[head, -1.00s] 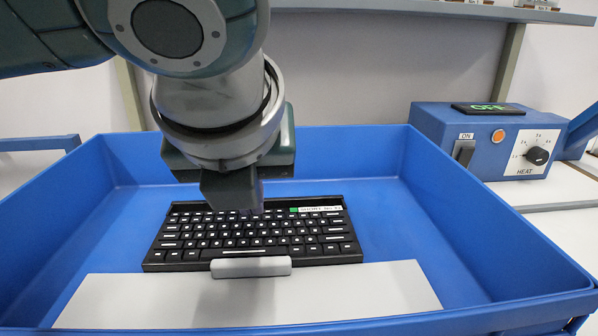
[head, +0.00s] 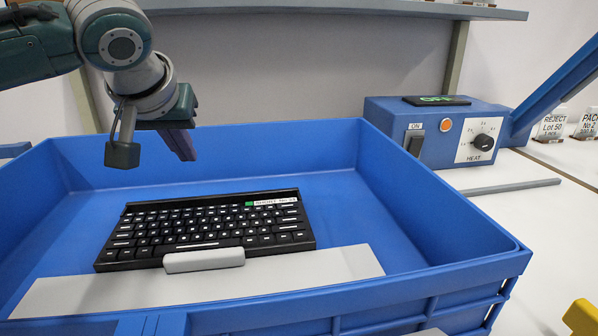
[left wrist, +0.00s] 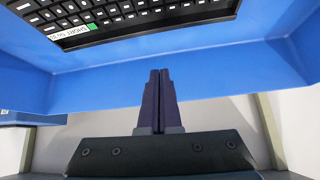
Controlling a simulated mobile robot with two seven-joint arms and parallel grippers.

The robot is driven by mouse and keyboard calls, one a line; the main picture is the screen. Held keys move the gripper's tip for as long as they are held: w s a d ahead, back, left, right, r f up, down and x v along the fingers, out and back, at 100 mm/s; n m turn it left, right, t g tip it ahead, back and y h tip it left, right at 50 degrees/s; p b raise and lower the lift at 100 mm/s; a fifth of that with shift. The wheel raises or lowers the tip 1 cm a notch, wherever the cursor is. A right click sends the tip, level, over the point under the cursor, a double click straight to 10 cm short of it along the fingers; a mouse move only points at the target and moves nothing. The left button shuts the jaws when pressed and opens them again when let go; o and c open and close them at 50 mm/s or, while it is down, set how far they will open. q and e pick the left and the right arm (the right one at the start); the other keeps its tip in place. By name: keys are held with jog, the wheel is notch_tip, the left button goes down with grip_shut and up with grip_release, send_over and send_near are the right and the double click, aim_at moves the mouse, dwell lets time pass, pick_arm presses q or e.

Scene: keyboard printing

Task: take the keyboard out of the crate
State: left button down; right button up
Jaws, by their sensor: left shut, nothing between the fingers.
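The black keyboard (head: 205,228) lies flat in the blue crate (head: 440,215), with a white label and green mark at its back right corner. A grey block (head: 204,260) sits at its front edge. My left gripper (head: 182,148) is shut and empty, above the crate's back left part, apart from the keyboard. In the left wrist view its fingers (left wrist: 158,95) are together, and part of the keyboard (left wrist: 120,18) shows at the top. My right gripper is not in view.
A pale flat panel (head: 290,278) lies in front of the keyboard in the crate. To the right stand a blue heater box (head: 440,130) with a knob and a blue slanted bar (head: 555,90). A grey shelf (head: 350,10) runs behind. A yellow object (head: 582,318) is at the lower right.

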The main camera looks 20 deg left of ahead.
pick_arm(q)
jog(key=b+x, duration=0.3)
jog(key=x, duration=0.7)
jog(key=shift+s+b, duration=0.1)
jog(key=shift+b, duration=0.25)
jog(key=shift+s+d+r+p, duration=0.1)
jog(key=shift+s+r+p, duration=0.05)
jog(key=shift+s+p, duration=0.2)
jog(key=shift+s+d+p, duration=0.3)
jog(key=shift+s+d, duration=0.05)
jog(key=shift+s, duration=0.35)
jog(key=shift+s+d+p, duration=0.25)
jog(key=shift+s+d, duration=0.1)
jog(key=shift+s, duration=0.35)
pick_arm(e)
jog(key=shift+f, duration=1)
